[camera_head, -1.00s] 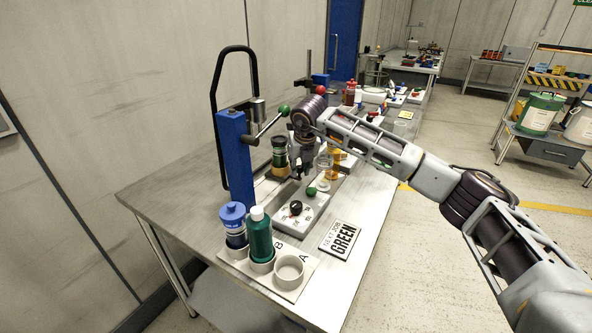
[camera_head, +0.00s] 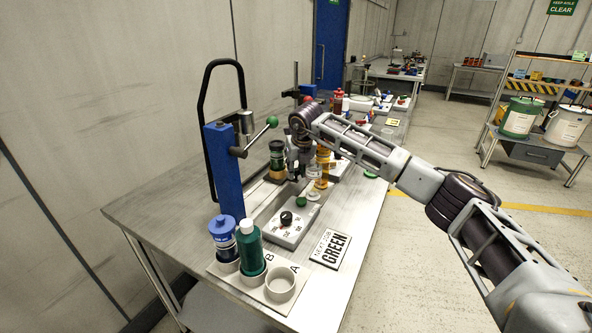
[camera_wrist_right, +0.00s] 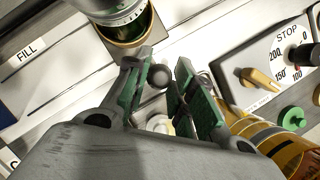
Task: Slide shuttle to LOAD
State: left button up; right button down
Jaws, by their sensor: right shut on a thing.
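The shuttle carries a dark green jar (camera_head: 277,150) in a brass-coloured cup and sits on the rail behind the blue pump post (camera_head: 224,170). In the right wrist view the cup (camera_wrist_right: 128,32) stands upper left of my fingers. My right gripper (camera_head: 299,168) is down beside the shuttle. Its green-padded fingers (camera_wrist_right: 160,92) are shut on the shuttle's small round grey knob (camera_wrist_right: 160,76). A FILL label (camera_wrist_right: 27,52) shows on the rail strip at left in the wrist view. No LOAD label is readable. My left gripper is out of view.
An amber bottle (camera_head: 322,168) stands close to the right of my gripper. A NEXT JOB GREEN sign (camera_head: 331,248) lies at the table's right edge.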

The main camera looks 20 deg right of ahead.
jog(key=shift+r, duration=0.1)
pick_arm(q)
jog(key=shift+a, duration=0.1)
pick_arm(e)
jog(key=c, duration=1.2)
grip_release()
jog(key=shift+a, duration=0.1)
jog(key=v, duration=1.2)
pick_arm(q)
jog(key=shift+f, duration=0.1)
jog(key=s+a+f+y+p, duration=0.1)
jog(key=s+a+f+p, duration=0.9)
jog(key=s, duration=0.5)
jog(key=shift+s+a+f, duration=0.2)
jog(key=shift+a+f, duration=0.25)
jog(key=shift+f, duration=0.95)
pick_arm(e)
notch_tip(320, 180, up, 10)
